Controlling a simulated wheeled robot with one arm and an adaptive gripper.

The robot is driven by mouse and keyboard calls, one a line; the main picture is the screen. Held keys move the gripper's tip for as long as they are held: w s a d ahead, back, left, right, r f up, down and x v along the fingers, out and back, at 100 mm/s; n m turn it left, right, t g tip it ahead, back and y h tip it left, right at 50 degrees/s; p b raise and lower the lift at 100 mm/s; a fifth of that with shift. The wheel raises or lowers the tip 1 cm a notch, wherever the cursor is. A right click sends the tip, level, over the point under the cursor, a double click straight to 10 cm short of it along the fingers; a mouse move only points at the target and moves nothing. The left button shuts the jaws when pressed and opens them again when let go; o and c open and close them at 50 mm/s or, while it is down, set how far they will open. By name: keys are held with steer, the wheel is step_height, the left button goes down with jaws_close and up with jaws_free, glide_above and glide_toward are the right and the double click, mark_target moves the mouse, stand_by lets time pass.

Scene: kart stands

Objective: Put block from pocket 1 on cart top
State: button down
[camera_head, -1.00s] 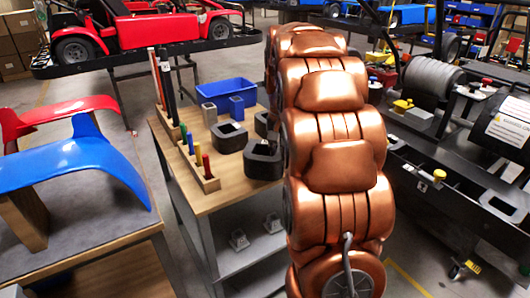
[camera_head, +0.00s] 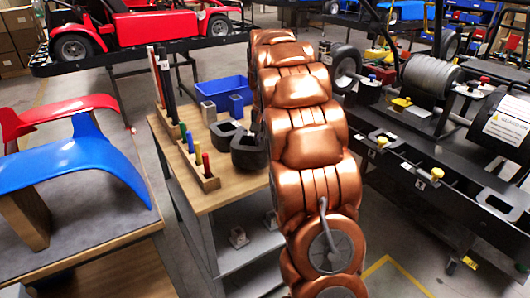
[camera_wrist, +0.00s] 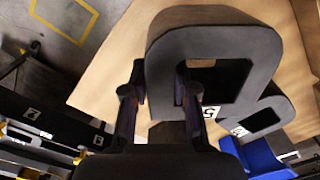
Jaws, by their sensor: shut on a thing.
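My gripper (camera_wrist: 160,88) is shut on one wall of a black block with a square hole (camera_wrist: 220,35) in the wrist view. One finger is outside the wall, and the other is at the hole. A white number label is on the block's near face. The wooden cart top (camera_wrist: 115,75) is below it; I cannot tell whether they touch. A second black block (camera_wrist: 262,122) is beside it. In the head view, black blocks (camera_head: 224,133) and (camera_head: 250,152) show at the right of the cart top (camera_head: 222,193).
A black stand with square openings (camera_head: 381,141) is at right. A bench with a blue fender (camera_head: 70,158) is at left.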

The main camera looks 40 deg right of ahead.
steer(key=shift+f, duration=1.4)
steer(key=shift+f, duration=0.1)
steer(key=c, duration=0.9)
jaws_free()
step_height(320, 180, up, 11)
steer(key=shift+f, duration=0.1)
steer(key=shift+r, duration=0.65)
